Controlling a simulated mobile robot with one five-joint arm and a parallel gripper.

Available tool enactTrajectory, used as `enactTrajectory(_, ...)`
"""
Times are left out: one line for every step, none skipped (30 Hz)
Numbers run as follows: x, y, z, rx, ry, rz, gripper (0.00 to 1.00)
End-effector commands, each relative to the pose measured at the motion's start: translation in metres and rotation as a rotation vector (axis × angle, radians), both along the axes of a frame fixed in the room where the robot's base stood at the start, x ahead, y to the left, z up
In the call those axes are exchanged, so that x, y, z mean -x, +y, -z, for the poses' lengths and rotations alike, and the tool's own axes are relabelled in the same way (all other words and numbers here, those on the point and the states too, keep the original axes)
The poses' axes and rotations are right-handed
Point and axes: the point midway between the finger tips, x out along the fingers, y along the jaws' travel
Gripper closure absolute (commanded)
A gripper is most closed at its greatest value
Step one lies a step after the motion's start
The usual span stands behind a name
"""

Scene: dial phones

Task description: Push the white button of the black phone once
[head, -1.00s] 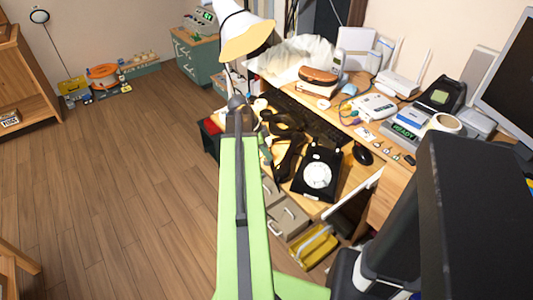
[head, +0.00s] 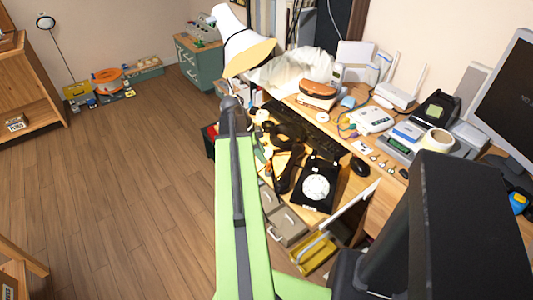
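The black phone (head: 319,178) stands on the wooden desk, right of my arm in the head view. It has a round white dial (head: 315,187), and a black handset (head: 288,168) lies at its left. A white button cannot be told apart from the dial at this size. My green arm reaches up the middle of the view, and its dark far end (head: 232,104) is left of the phone and apart from it in the picture. The fingers of my gripper cannot be made out there, so its opening is unclear.
A black keyboard (head: 312,128) and mouse (head: 360,166) lie behind the phone. A white lamp (head: 240,45) stands at the desk's far left. A large black chair-like shape (head: 470,225) blocks the lower right. The wooden floor (head: 110,200) at left is clear.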

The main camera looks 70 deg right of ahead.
Motion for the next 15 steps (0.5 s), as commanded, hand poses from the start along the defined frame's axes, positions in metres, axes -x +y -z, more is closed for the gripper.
enactTrajectory(-0.005,0.002,-0.025,-0.001,0.000,-0.002,0.61)
enactTrajectory(-0.007,0.003,-0.032,0.000,0.000,-0.002,0.61)
enactTrajectory(-0.011,0.005,-0.041,0.000,0.000,-0.002,0.61)
enactTrajectory(-0.014,0.006,-0.048,0.000,0.000,-0.002,0.61)
enactTrajectory(-0.016,0.008,-0.054,0.000,0.000,-0.001,0.61)
enactTrajectory(-0.019,0.009,-0.062,0.000,0.000,-0.001,0.61)
enactTrajectory(-0.021,0.010,-0.068,0.000,0.000,-0.001,0.61)
enactTrajectory(-0.023,0.011,-0.073,0.000,0.000,-0.001,0.61)
enactTrajectory(-0.026,0.013,-0.079,0.000,0.000,-0.002,0.61)
enactTrajectory(-0.028,0.014,-0.082,0.000,0.000,-0.002,0.61)
enactTrajectory(-0.030,0.014,-0.086,0.000,0.000,-0.001,0.61)
enactTrajectory(-0.031,0.015,-0.089,0.000,0.000,-0.001,0.61)
enactTrajectory(-0.032,0.016,-0.091,0.001,0.000,0.000,0.61)
enactTrajectory(-0.033,0.017,-0.093,0.000,0.000,0.000,0.61)
enactTrajectory(-0.034,0.017,-0.094,0.000,0.000,0.000,0.61)
